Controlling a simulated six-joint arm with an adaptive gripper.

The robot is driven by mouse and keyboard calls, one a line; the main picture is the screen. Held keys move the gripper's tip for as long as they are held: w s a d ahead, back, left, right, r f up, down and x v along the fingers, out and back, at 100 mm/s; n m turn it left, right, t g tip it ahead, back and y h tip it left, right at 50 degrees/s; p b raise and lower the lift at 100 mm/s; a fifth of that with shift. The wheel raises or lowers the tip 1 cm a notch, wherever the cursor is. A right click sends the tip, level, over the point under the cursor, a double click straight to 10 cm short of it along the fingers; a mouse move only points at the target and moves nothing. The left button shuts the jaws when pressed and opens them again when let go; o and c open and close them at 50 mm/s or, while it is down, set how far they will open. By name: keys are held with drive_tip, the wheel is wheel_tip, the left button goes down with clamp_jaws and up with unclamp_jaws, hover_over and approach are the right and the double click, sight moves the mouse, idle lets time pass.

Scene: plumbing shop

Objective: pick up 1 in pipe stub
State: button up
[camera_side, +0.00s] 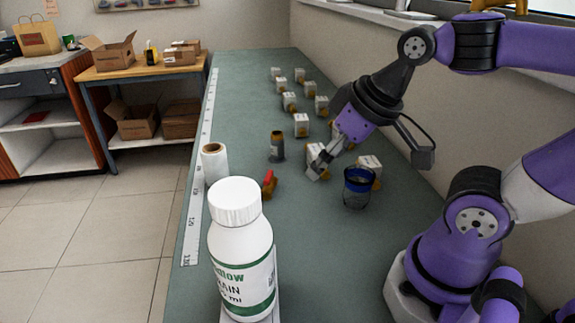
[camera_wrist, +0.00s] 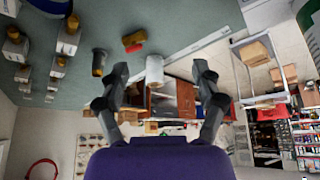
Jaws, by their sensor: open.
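The likely pipe stub is a short dark grey cylinder with a brownish end (camera_side: 277,147), standing upright on the green bench left of my gripper. It also shows in the wrist view (camera_wrist: 98,62), left of the fingers. My gripper (camera_side: 317,168) is low over the bench, to the right of the stub and apart from it. In the wrist view its two fingers (camera_wrist: 160,78) are spread with nothing held between them. The lettering on the stub is too small to read.
A red-handled brass valve (camera_side: 268,184), a white roll (camera_side: 214,164) and a large white bottle (camera_side: 242,255) stand nearer the camera. A blue-rimmed dark cup (camera_side: 357,190) is right of my gripper. Several white blocks with brass fittings (camera_side: 301,124) line the bench (camera_side: 320,265) behind.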

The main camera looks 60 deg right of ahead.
drive_tip(key=shift+w, duration=0.1)
drive_tip(key=m+g, duration=0.1)
drive_tip(key=m, duration=0.1)
hover_over(278, 134)
drive_tip(key=s, duration=0.3)
wheel_tip(278, 134, down, 3)
drive_tip(key=shift+h, duration=0.3)
drive_tip(key=x, duration=0.5)
drive_tip(key=shift+s+f, duration=0.1)
drive_tip(key=shift+s, duration=0.1)
drive_tip(key=x, duration=0.6)
drive_tip(key=shift+s+a, duration=0.15)
drive_tip(key=shift+s, duration=0.05)
clamp_jaws()
